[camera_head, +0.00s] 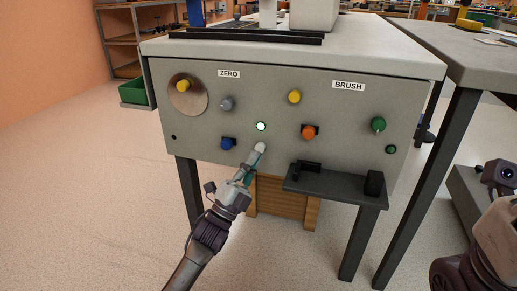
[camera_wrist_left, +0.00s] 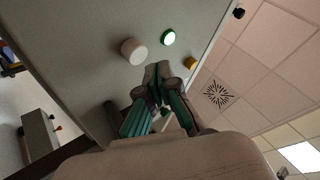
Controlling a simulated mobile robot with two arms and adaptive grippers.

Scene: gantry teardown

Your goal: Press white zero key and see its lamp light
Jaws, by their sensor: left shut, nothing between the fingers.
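The white key (camera_head: 260,147) sits on the grey front panel, right at the tip of my left gripper (camera_head: 254,158) in the head view. In the left wrist view the white key (camera_wrist_left: 133,50) is a short round cap standing out from the panel. The lamp (camera_head: 261,126) above it glows bright white-green; it also glows in the left wrist view (camera_wrist_left: 167,37). My left gripper (camera_wrist_left: 162,76) is shut and empty, its tips close beside the key. I cannot tell whether they touch it. My right gripper does not show.
Around the key are a blue knob (camera_head: 228,144), a grey knob (camera_head: 226,103), a yellow knob (camera_head: 294,97) and an orange knob (camera_head: 309,132). A dark shelf (camera_head: 336,188) juts out at lower right. A wooden crate (camera_head: 284,203) stands beneath the bench.

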